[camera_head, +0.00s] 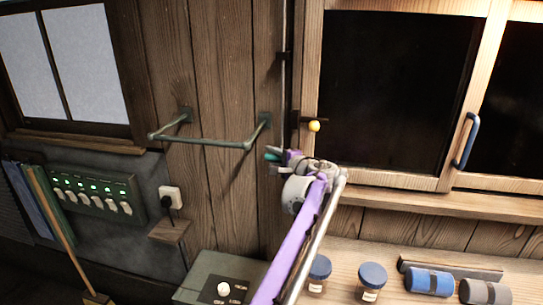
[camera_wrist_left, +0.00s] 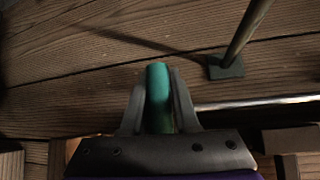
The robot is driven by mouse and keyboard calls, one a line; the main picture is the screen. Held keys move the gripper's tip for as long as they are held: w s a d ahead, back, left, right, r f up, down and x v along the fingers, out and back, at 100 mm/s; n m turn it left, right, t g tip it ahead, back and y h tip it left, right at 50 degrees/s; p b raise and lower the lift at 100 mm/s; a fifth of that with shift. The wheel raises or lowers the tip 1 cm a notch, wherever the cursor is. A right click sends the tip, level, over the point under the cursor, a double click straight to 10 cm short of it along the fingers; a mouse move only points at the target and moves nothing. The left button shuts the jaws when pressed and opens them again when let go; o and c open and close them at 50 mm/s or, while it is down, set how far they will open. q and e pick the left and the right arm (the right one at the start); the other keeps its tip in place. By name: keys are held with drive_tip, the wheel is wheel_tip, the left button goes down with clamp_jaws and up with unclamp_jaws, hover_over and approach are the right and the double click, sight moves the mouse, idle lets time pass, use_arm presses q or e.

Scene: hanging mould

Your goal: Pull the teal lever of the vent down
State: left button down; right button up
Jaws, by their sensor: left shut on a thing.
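The teal lever (camera_head: 271,155) shows as a small teal end beside the wooden wall, left of the window frame. My left gripper (camera_head: 279,156) is at it, with the purple arm reaching up from below. In the left wrist view the teal lever (camera_wrist_left: 158,98) stands between the two grey fingers of my left gripper (camera_wrist_left: 158,88), which are shut on it. Most of the lever's base is hidden by the gripper. My right gripper is in neither view.
A green wall rail (camera_head: 205,141) juts out just left of the gripper. A thin vertical rod (camera_head: 283,85) runs up the wall above it. A yellow knob (camera_head: 314,126) sits at the window frame to the right.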

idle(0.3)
use_arm(q)
wheel_tip(320, 180, down, 5)
drive_tip(key=shift+r+b, duration=0.15)
drive_tip(key=shift+b, duration=0.4)
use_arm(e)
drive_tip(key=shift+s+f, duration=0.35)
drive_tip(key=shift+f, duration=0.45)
use_arm(q)
drive_tip(key=c, duration=0.7)
unclamp_jaws()
drive_tip(key=v, duration=1)
drive_tip(key=shift+s+d+b, duration=0.3)
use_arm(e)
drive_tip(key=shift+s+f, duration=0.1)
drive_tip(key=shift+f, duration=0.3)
